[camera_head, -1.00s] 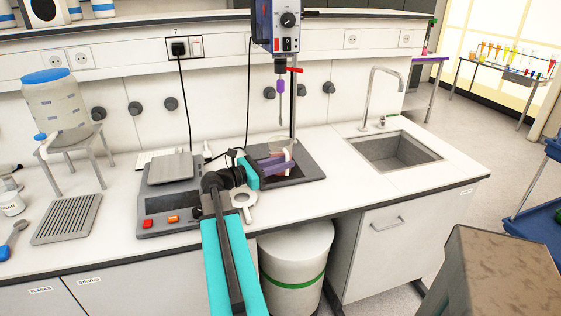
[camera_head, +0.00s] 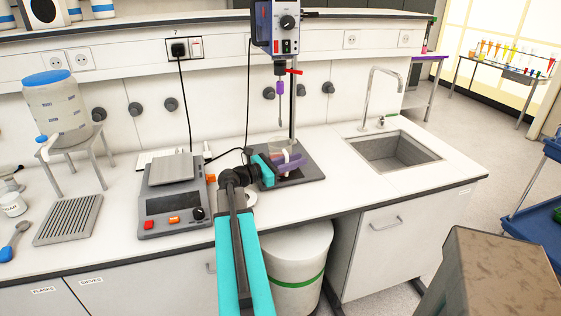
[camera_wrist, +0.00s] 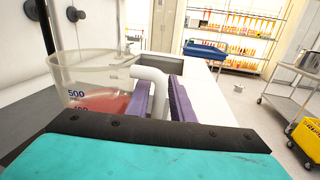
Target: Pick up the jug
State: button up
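The jug (camera_wrist: 90,85) is a clear beaker with red liquid, blue volume marks and a white handle (camera_wrist: 152,74). It stands upright on the dark base plate of the stirrer; in the head view the jug (camera_head: 284,148) is partly hidden by my gripper (camera_head: 291,165). In the wrist view my gripper (camera_wrist: 160,100) has its two purple fingers on either side of the handle, one left and one right. The fingers look apart, with the handle between them; contact with it is hard to make out. The lower part of the jug is hidden by my gripper body.
The stirrer (camera_head: 284,28) hangs above the jug, its shaft close to the rim. A scale (camera_head: 172,200) stands left of my arm. A sink (camera_head: 395,152) lies to the right, with clear counter between.

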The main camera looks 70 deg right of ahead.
jog(key=shift+s+d, duration=0.15)
jog(key=shift+s, duration=0.05)
dwell(0.4)
grip_shut()
